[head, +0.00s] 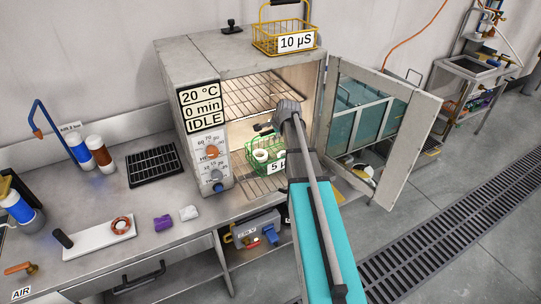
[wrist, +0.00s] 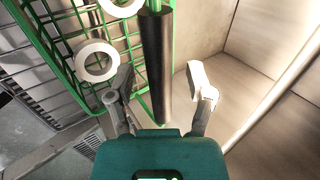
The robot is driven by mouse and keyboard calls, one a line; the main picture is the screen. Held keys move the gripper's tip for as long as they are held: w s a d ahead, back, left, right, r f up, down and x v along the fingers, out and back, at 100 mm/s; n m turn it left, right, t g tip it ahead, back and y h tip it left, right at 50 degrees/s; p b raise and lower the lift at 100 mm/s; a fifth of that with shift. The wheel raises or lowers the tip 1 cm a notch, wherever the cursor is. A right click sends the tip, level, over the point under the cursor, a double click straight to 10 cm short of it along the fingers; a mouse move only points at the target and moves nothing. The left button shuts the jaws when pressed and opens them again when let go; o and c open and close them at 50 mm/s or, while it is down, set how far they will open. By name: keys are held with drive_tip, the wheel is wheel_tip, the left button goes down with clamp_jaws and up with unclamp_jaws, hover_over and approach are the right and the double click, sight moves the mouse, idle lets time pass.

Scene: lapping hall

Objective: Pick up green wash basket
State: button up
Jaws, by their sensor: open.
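The green wash basket (head: 256,146) sits inside the open oven, on a wire rack. It holds white rings, and its label, partly hidden by my arm, begins with 5. In the wrist view the green wire basket (wrist: 48,48) fills the upper left, with white rings in it. Its dark cylindrical handle grip (wrist: 157,62) runs upright through the picture. My gripper (wrist: 160,84) is open, one finger on each side of the grip as seen here. I see no clear contact with either finger. In the head view my arm hides most of the gripper.
The oven (head: 207,115) reads 20 °C, 0 min, IDLE. Its door (head: 408,140) stands open to the right. A yellow basket (head: 284,37) labelled 10 µS is on top. Oven walls (wrist: 260,60) are close on the right in the wrist view. Bottles (head: 76,145) and a black rack (head: 153,166) stand left.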

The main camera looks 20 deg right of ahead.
drive_tip(key=shift+c, duration=0.2)
clamp_jaws()
drive_tip(key=shift+r, duration=0.2)
wheel_tip(320, 180, up, 10)
drive_tip(key=p, duration=1)
drive_tip(key=shift+f, duration=0.25)
idle(0.7)
